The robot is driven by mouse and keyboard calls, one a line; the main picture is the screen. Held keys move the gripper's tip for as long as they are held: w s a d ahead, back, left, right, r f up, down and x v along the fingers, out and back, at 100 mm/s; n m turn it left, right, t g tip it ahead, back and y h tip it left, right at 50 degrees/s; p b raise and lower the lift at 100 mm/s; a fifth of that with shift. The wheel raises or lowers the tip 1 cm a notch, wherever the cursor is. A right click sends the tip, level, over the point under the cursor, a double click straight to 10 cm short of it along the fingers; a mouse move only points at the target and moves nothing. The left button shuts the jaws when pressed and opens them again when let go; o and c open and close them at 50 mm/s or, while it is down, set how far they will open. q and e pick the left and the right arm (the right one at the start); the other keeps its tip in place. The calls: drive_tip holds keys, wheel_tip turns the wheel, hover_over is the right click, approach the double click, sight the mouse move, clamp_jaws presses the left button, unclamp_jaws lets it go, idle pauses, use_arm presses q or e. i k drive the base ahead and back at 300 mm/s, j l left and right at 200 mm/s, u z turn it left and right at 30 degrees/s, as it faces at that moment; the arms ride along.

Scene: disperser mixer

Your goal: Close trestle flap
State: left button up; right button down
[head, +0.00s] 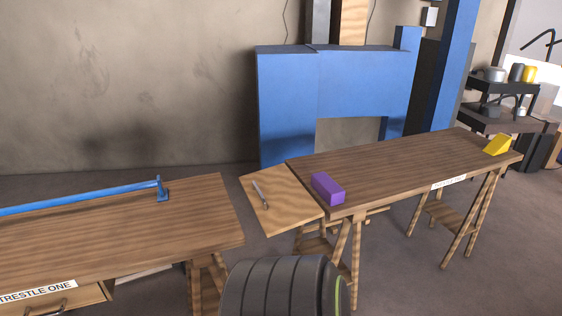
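The trestle flap (278,212) is a pale wooden board with a grey bar handle (261,194) on its face. It lies in the gap between two dark wooden trestle tables, along the left end of the right table (400,165). Its face is turned up; I cannot tell whether it is level or sloping. The left table (120,235) is labelled TRESTLE ONE. A narrow gap shows between it and the flap. Neither of my grippers is in view. A dark, ribbed, rounded part, probably mine, fills the bottom middle.
A purple block (327,189) stands on the right table near the flap, and a yellow wedge (497,145) at its far end. A blue rail (85,196) runs along the left table. A blue machine frame (287,105) stands behind. Floor is free at lower right.

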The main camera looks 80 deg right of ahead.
sight(279, 201)
drive_tip(key=k+z, duration=0.2)
drive_tip(key=z, duration=2.35)
